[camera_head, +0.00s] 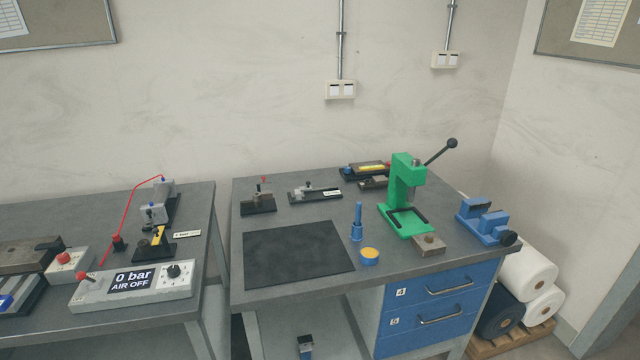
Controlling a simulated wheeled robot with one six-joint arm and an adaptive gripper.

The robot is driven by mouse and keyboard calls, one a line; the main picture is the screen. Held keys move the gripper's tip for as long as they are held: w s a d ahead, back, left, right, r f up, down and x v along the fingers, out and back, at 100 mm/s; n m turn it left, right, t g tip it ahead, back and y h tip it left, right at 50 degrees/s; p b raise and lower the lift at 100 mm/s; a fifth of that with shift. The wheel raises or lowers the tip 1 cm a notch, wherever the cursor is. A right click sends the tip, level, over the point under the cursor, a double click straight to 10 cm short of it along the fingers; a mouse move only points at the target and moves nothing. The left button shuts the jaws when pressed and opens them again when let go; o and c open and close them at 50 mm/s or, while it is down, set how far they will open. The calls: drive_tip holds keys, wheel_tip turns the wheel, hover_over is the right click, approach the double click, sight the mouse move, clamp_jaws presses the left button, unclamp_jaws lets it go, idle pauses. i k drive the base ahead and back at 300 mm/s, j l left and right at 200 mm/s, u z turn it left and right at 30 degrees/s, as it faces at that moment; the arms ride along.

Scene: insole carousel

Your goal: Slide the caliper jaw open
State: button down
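What looks like the caliper (312,191) lies on the back of the right bench, left of the green press. It is a small grey piece on a dark base, with a white label at its right end. It is too small to tell how far its jaw stands open. My gripper is not in view, and nothing is seen touching the caliper.
The right bench also bears a black mat (298,252), a small lever fixture (259,202), a green press (405,200), a blue vise (484,222) and a blue upright tool (357,222). A control box (135,284) reading "0 bar AIR OFF" stands on the left bench.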

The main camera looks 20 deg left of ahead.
sight(309, 188)
drive_tip(key=i+j+u, duration=0.25)
drive_tip(key=i, duration=0.2)
drive_tip(key=i+j+u, duration=0.1)
drive_tip(key=i+u, duration=0.15)
drive_tip(key=i, duration=0.2)
